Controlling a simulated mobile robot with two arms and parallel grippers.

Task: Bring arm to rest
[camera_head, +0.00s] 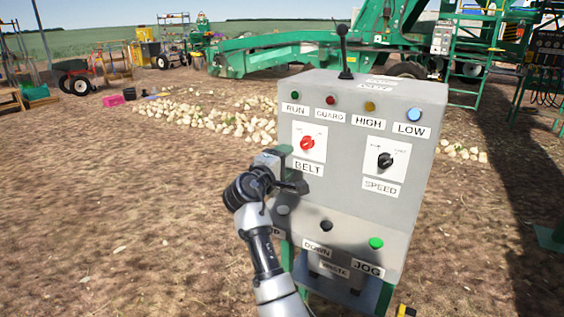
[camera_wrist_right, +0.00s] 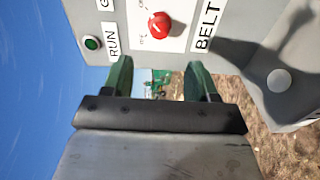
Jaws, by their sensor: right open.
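My right gripper (camera_head: 290,168) is in front of the left side of the grey control box, just below and left of the red BELT knob (camera_head: 307,143). In the right wrist view the gripper (camera_wrist_right: 160,82) is open, with nothing between its two green fingers. The BELT knob shows there just beyond the fingers (camera_wrist_right: 159,25), apart from them. The control box (camera_head: 428,150) stands upright on a green stand. My right arm partly hides the lower left button and its label. My left gripper is in neither view.
The box also carries a black SPEED knob (camera_head: 385,160), a black lever (camera_head: 343,45) on top, a black DOWN button (camera_head: 326,225) and a green JOG button (camera_head: 376,243). Pale onions (camera_head: 215,118) lie behind. Bare soil (camera_head: 110,210) at left is open.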

